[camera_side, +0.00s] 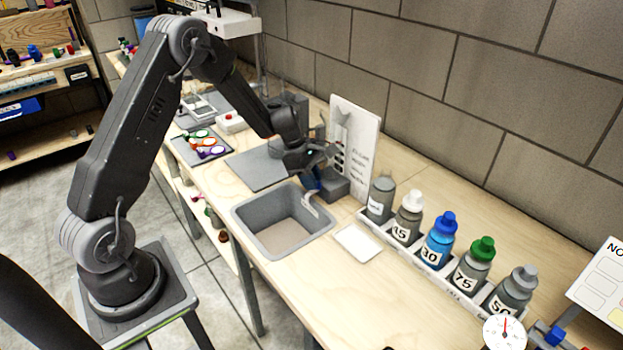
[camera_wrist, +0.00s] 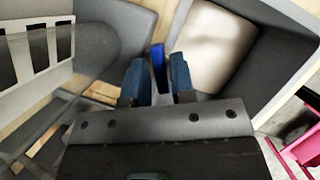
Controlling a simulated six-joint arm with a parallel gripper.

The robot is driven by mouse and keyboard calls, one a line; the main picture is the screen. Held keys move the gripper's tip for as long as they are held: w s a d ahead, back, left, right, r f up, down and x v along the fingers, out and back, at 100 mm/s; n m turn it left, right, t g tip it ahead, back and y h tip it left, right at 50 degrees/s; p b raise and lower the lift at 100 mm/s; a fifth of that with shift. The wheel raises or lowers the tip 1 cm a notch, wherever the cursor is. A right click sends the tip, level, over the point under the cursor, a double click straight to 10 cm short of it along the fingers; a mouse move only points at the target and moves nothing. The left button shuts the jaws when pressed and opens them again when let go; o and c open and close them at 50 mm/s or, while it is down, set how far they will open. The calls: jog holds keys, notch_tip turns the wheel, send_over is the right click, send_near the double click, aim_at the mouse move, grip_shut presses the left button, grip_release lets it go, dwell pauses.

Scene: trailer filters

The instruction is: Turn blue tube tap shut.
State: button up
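A blue upright piece (camera_wrist: 158,68), apparently the blue tube tap, shows between the two dull blue fingers of my gripper (camera_wrist: 157,82) in the wrist view. The fingers stand apart, one on each side of it, with very little gap. I cannot tell whether they touch it. In the side view my gripper (camera_side: 318,163) is low at the back corner of the sink, and a small blue part (camera_side: 310,181) shows just below it. The tube itself is hard to make out; the gripper and wrist hide much of the tap.
The grey sink (camera_side: 250,238) lies in front of my gripper, with a grey block (camera_side: 345,183) beside it. A white upright board (camera_side: 363,140) stands close behind. A rack (camera_side: 455,285) of several bottles is to the right. A white pad (camera_side: 358,243) lies near the sink.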

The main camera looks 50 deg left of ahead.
jog(key=v, duration=1.3)
jog(key=shift+r, duration=0.4)
jog(key=shift+s+a, duration=0.1)
jog(key=shift+o, duration=1.4)
jog(key=shift+s+a, duration=0.25)
jog(key=shift+a, duration=0.3)
jog(key=x, duration=1.4)
grip_shut()
